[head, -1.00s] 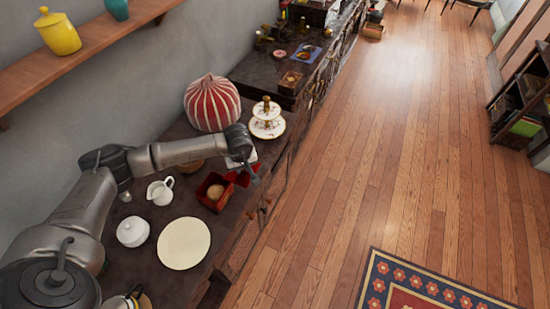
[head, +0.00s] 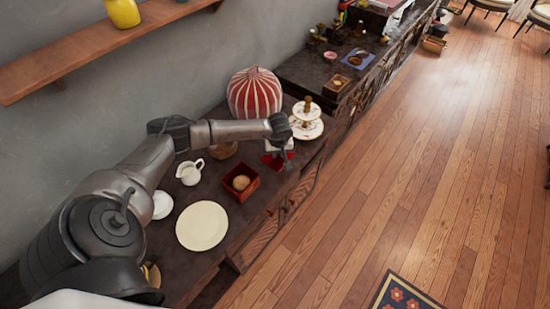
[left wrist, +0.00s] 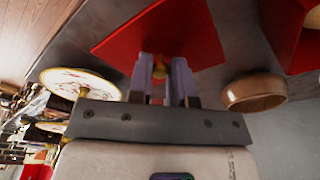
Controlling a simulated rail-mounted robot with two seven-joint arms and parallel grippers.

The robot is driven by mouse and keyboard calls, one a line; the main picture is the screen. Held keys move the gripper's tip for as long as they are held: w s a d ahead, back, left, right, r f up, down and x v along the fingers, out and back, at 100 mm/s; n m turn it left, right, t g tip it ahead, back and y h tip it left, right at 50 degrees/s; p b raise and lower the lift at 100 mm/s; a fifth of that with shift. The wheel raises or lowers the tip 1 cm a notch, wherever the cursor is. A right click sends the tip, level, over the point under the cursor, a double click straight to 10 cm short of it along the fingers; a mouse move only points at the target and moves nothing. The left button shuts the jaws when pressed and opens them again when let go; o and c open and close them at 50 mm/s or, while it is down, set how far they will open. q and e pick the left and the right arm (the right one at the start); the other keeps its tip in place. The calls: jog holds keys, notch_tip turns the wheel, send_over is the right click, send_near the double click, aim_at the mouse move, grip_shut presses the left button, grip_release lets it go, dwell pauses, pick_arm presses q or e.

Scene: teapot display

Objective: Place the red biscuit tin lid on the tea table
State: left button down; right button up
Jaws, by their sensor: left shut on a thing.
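The red biscuit tin lid (head: 270,162) is in my left gripper (head: 285,158), past the open red tin (head: 240,196) on the dark table. In the left wrist view the lid (left wrist: 200,35) is a flat red square, and the gripper's fingers (left wrist: 165,75) are shut on its small yellowish knob. The lid is low over the dark tabletop (left wrist: 75,50); I cannot tell whether it touches. It is apart from the tin, which holds a round biscuit-coloured thing (head: 241,182). My right gripper is not in view.
A tiered cake stand (head: 307,128) and a red-striped dome (head: 254,93) stand beyond the lid. A brown round bowl (left wrist: 254,92) is close by. A white jug (head: 190,172) and a cream plate (head: 202,226) are nearer. The table's front edge is close on the right.

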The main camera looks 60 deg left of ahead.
pick_arm(q)
jog(key=shift+s+a+f, duration=0.25)
jog(key=shift+a+f, duration=0.3)
jog(key=shift+a, duration=0.3)
jog(key=shift+f, duration=2)
jog(key=shift+b, duration=0.35)
jog(key=shift+f, duration=0.2)
jog(key=c, duration=1.1)
grip_release()
jog(key=shift+o, duration=0.2)
jog(key=shift+r, duration=0.1)
